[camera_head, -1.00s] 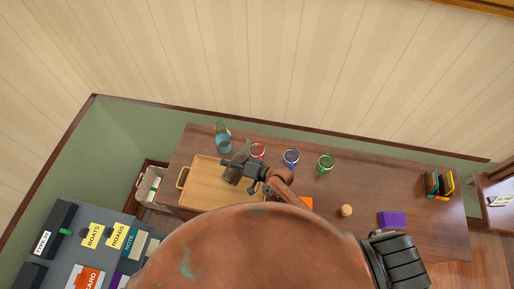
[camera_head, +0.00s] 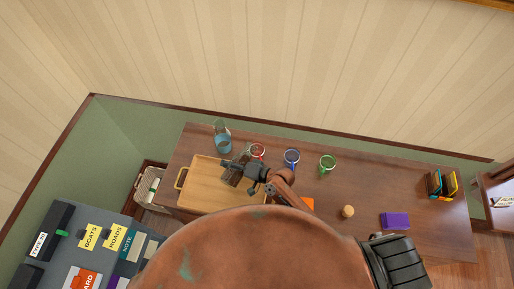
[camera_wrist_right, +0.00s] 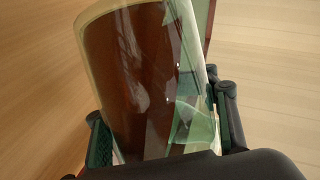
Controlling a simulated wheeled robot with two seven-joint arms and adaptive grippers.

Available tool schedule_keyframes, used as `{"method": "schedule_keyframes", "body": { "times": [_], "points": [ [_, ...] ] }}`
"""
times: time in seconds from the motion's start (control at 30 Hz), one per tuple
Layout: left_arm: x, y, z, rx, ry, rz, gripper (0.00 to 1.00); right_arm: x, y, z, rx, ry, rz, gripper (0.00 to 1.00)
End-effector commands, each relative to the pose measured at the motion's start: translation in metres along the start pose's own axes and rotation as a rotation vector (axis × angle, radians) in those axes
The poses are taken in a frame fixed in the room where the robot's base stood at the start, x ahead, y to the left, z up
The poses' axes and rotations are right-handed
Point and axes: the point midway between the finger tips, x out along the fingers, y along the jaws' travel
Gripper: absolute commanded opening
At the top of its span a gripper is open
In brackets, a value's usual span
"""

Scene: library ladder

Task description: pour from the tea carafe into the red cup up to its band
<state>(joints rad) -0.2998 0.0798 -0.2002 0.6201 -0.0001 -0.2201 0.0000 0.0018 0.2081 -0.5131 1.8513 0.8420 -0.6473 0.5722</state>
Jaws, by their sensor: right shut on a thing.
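My right gripper (camera_head: 245,168) is shut on the tea carafe (camera_head: 236,176), a glass vessel with dark brown tea. The carafe is by the right edge of the wooden tray, left of and nearer than the red cup. In the right wrist view the carafe (camera_wrist_right: 135,75) fills the middle between the two fingers, and brown tea shows through the glass. The red cup (camera_head: 257,150) stands on the table just beyond the gripper. Its band and inside level are too small to read. My left gripper is not in view.
A glass carafe of blue liquid (camera_head: 222,138) stands at the back left. A blue cup (camera_head: 291,157) and a green cup (camera_head: 327,163) stand right of the red one. The wooden tray (camera_head: 205,196), a cork (camera_head: 347,211) and a purple block (camera_head: 395,220) are also on the table.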

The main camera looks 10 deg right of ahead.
Motion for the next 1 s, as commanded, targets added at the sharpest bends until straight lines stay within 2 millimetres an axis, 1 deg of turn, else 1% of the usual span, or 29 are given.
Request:
{"method": "schedule_keyframes", "body": {
  "times": [0.03,0.43,1.0],
  "points": [
    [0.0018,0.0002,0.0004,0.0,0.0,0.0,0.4,0.0008,-0.0021,-0.001,0.003,0.002,-0.007,0.0],
    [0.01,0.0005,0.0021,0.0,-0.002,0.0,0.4,0.0028,0.0009,0.0023,0.044,-0.011,-0.019,0.0],
    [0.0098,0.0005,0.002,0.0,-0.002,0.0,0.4,0.0005,0.0002,-0.0021,0.101,-0.027,-0.036,0.0]
  ]
}}
